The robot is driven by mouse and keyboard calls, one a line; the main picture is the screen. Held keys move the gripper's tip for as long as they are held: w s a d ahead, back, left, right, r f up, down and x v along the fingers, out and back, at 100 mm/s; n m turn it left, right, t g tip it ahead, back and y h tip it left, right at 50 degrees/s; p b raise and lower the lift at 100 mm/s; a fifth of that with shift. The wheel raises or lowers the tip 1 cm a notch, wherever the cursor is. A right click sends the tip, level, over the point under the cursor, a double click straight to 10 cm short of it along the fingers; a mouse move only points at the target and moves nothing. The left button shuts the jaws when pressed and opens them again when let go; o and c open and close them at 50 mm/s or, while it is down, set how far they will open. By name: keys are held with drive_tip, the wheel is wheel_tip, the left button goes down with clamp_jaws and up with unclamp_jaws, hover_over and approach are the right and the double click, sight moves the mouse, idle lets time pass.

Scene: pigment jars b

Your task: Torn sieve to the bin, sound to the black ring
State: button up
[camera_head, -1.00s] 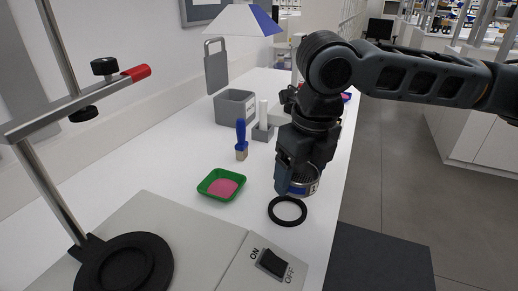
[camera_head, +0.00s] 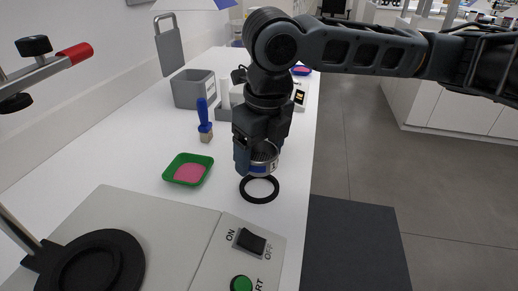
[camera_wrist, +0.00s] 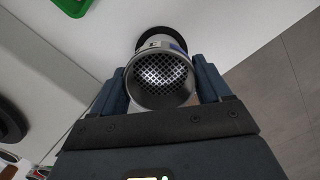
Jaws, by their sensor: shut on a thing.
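My gripper (camera_head: 257,150) is shut on a metal sieve (camera_head: 264,168) with a blue band and a label. The sieve hangs upright just behind and above the black ring (camera_head: 260,200), which lies on the white bench. In the wrist view the sieve (camera_wrist: 161,82) sits between my two fingers (camera_wrist: 162,90), and its mesh shows as a regular grid with no clear tear. Part of the black ring (camera_wrist: 168,31) shows beyond it. A grey open box (camera_head: 192,92), likely the bin, stands farther back with its lid upright.
A green tray (camera_head: 207,162) with pink powder lies left of the ring. A blue-handled brush (camera_head: 204,120) stands behind it. A switch panel (camera_head: 215,262) and a stand with a black round base (camera_head: 128,250) fill the front left. The bench's right edge is close.

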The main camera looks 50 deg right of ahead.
sight(259, 168)
drive_tip(key=shift+f+b, duration=1.2)
drive_tip(key=shift+f, duration=0.7)
drive_tip(key=shift+f+b, duration=0.6)
drive_tip(key=shift+f, duration=0.35)
drive_tip(key=o, duration=1.1)
drive_tip(key=shift+o, duration=0.2)
drive_tip(key=shift+r, duration=0.15)
drive_tip(key=r, duration=0.5)
drive_tip(key=s+r, duration=0.1)
drive_tip(key=r, duration=0.1)
drive_tip(key=shift+a+r+p, duration=0.1)
drive_tip(key=shift+r+p, duration=0.15)
drive_tip(key=shift+p, duration=0.1)
